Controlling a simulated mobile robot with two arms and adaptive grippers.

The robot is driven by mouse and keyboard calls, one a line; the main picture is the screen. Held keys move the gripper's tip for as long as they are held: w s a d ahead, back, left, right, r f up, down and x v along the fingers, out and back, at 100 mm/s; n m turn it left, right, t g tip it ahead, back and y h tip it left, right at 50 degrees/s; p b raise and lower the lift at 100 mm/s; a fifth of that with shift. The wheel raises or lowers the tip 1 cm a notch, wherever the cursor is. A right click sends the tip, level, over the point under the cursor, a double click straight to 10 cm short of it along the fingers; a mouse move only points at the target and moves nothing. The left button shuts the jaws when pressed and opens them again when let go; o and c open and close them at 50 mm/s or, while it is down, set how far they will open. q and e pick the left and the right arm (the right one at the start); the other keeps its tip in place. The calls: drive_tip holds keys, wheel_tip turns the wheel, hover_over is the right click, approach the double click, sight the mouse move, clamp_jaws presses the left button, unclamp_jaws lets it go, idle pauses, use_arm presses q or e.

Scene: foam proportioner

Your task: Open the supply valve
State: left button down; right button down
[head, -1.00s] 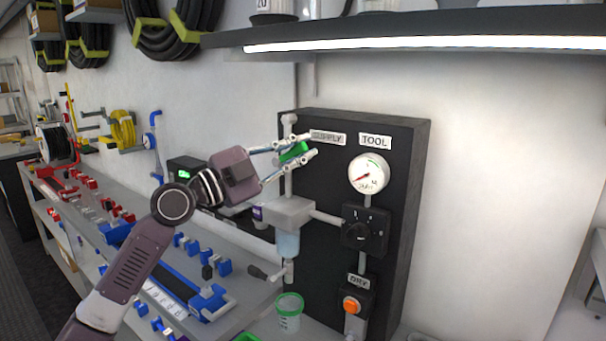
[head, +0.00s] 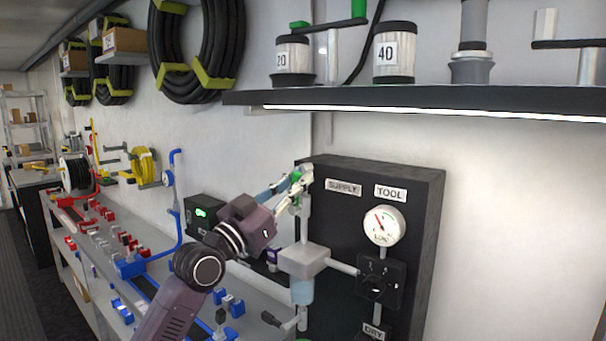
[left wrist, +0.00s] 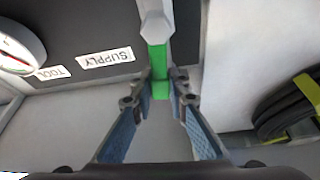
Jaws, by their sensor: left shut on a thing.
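The supply valve's green handle (head: 296,177) is at the top left of the black panel (head: 345,235), left of the SUPPLY label (head: 343,188). My left gripper (head: 294,190) is shut on the handle, and its fingers partly hide it. In the left wrist view the green handle (left wrist: 159,62) runs roughly up the picture from between the fingertips (left wrist: 160,92) to a pale valve fitting (left wrist: 156,25). The TOOL gauge (head: 383,225) has its needle pointing up and left. My right gripper is not in view.
A lit shelf (head: 430,97) with jars overhangs the panel. A bench (head: 100,235) with red and blue fittings lies left. Coiled hoses (head: 195,50) hang on the wall.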

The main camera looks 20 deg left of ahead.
use_arm(q)
drive_tip(key=shift+w+a+f+n+y+p, duration=0.1)
drive_tip(key=shift+a+n+y+p, duration=0.15)
drive_tip(key=shift+n, duration=0.35)
drive_tip(key=shift+w+a+f+n+y+p, duration=0.15)
drive_tip(key=shift+n+y+p, duration=0.2)
drive_tip(key=shift+n, duration=0.25)
drive_tip(key=c, duration=1.8)
unclamp_jaws()
drive_tip(key=shift+s+a+r, duration=0.1)
drive_tip(key=shift+a, duration=0.05)
drive_tip(key=shift+c, duration=0.2)
drive_tip(key=v, duration=1.2)
drive_tip(key=shift+f, duration=0.2)
